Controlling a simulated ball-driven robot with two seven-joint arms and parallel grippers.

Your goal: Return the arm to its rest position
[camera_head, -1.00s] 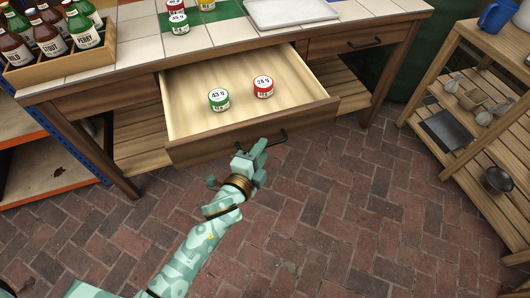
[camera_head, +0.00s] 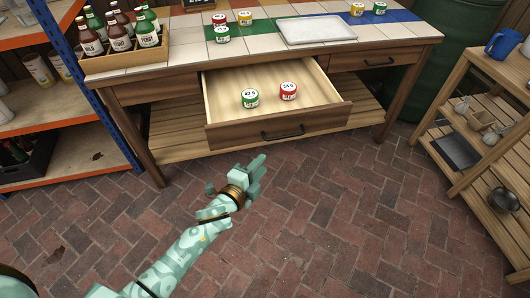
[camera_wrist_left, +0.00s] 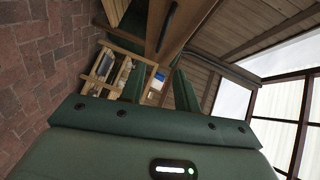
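My left arm comes in from the bottom left in the head view. Its gripper (camera_head: 254,172) is over the brick floor, in front of the pulled-out drawer (camera_head: 305,121) and apart from its dark handle (camera_head: 283,135). In the left wrist view the two fingers (camera_wrist_left: 159,88) stand apart with nothing between them. The drawer holds a green-banded tin (camera_head: 250,98) and a red-banded tin (camera_head: 288,91). My right gripper is not in view.
The tiled table (camera_head: 186,50) carries a bottle crate (camera_head: 125,60), several tins and a white tray (camera_head: 314,30). A blue and orange shelf (camera_head: 60,122) stands left, a wooden shelf (camera_head: 455,135) right. The brick floor between is clear.

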